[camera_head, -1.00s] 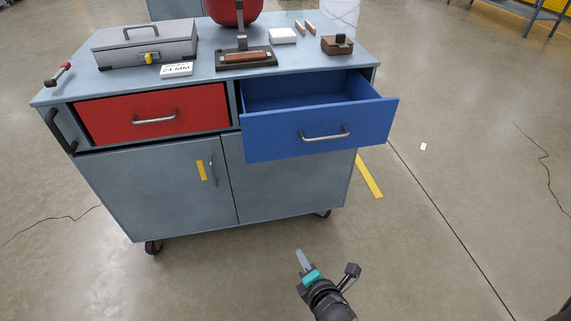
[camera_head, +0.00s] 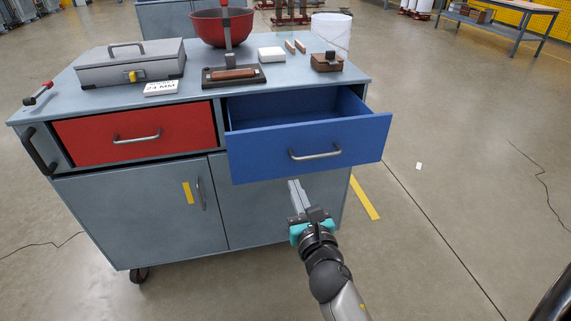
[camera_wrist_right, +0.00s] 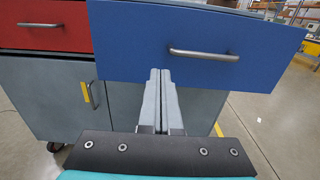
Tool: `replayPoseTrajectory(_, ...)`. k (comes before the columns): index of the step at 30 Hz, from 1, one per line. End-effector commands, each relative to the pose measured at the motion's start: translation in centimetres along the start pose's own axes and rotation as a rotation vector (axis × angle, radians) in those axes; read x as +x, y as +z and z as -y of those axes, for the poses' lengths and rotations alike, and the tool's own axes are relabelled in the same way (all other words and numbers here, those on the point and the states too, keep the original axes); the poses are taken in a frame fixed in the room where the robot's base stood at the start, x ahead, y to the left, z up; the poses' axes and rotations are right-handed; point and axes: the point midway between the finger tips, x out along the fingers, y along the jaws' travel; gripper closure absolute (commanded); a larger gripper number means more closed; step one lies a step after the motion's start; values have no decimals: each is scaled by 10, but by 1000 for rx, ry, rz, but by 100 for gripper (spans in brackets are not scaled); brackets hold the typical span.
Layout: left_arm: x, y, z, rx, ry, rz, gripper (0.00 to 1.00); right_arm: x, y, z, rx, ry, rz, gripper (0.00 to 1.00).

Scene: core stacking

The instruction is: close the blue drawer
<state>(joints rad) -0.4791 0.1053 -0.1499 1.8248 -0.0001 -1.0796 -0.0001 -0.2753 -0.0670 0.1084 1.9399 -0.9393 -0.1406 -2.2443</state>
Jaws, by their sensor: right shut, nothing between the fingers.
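The blue drawer (camera_head: 262,154) is pulled out of the grey cabinet, and its empty inside shows from above. Its front carries a silver bar handle (camera_head: 315,153). In the right wrist view the blue drawer front (camera_wrist_right: 130,45) fills the upper middle, with its handle (camera_wrist_right: 204,55) right of the fingers. My right gripper (camera_head: 293,184) is shut and empty, just below the drawer front's lower edge in the head view. Its fingers (camera_wrist_right: 160,74) overlap the drawer front's lower part in the wrist view; I cannot tell whether they touch. My left gripper is not in view.
A red drawer (camera_head: 90,135) sits at the left of the cabinet (camera_head: 140,210). A grey toolbox (camera_head: 130,66), a red bowl (camera_head: 208,28) and small blocks stand on top. Open floor lies to the right.

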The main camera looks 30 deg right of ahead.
Motion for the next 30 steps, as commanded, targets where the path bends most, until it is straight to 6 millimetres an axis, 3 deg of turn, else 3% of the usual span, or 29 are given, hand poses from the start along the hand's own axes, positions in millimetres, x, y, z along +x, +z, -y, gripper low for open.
replayPoseTrajectory(15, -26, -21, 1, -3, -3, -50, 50, 78, -1, 0, 2, 0, 1, 100)
replayPoseTrajectory(21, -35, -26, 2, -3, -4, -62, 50, 91, -1, 0, 2, 1, 0, 100)
replayPoseTrajectory(30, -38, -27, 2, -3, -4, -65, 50, 94, 0, 0, 2, 1, -1, 100)
